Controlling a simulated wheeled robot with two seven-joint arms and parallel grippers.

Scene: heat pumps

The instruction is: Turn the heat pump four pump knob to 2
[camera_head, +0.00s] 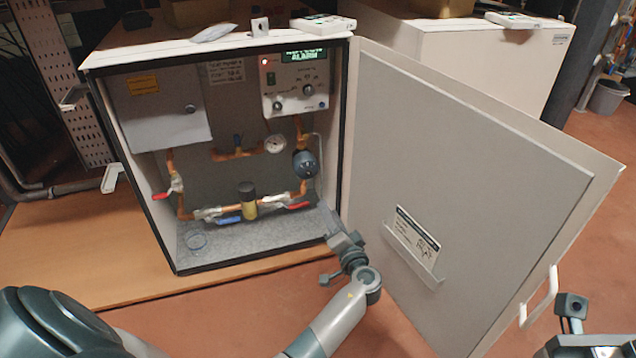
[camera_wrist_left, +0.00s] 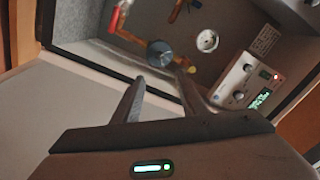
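The heat pump cabinet (camera_head: 342,120) stands open. A round blue-grey pump knob (camera_head: 305,163) sits on the copper pipes at its right inside. In the left wrist view this knob (camera_wrist_left: 160,53) lies just beyond and between the fingertips; its setting is unreadable. My left gripper (camera_head: 331,262) is in front of the cabinet's lower right corner, below and apart from the knob. It also shows in the left wrist view (camera_wrist_left: 160,80), with its fingers apart and nothing between them. My right gripper (camera_head: 571,308) is only partly in view at the lower right; its opening is unclear.
The open door (camera_head: 470,150) spreads to the right, with a handle (camera_head: 540,297) and a label holder (camera_head: 416,246). A control panel (camera_head: 295,82) shows "ALARM" and a red light. Red-handled valves (camera_head: 163,195) and a gauge (camera_head: 275,144) are near the pipes.

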